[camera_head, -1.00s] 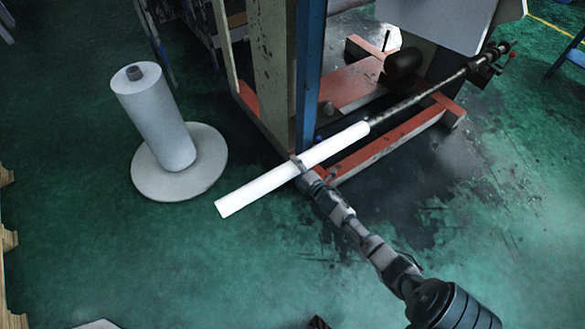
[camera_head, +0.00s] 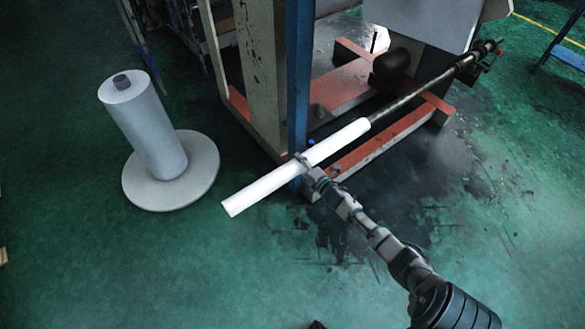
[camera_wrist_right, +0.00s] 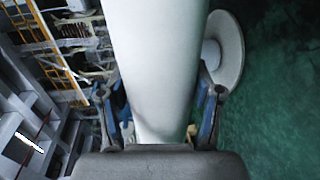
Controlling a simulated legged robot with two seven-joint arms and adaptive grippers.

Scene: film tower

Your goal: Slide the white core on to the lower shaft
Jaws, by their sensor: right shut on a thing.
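The white core (camera_head: 262,189), a long pale tube, lies slanted in the head view, with its near end free at the lower left. Its far end meets the dark lower shaft (camera_head: 412,95) in line, and the shaft appears to run into it. My right gripper (camera_head: 304,161) is shut on the core around its middle. The right wrist view shows the core (camera_wrist_right: 160,45) between the two fingers of the right gripper (camera_wrist_right: 163,98). The core hides any shaft inside it. My left gripper is not in view.
A blue post (camera_head: 298,70) of the machine frame stands close behind the core. Red base beams (camera_head: 385,142) lie below the shaft. A grey-white roll (camera_head: 145,125) stands on a round disc (camera_head: 205,163) at left. The green floor in front is clear.

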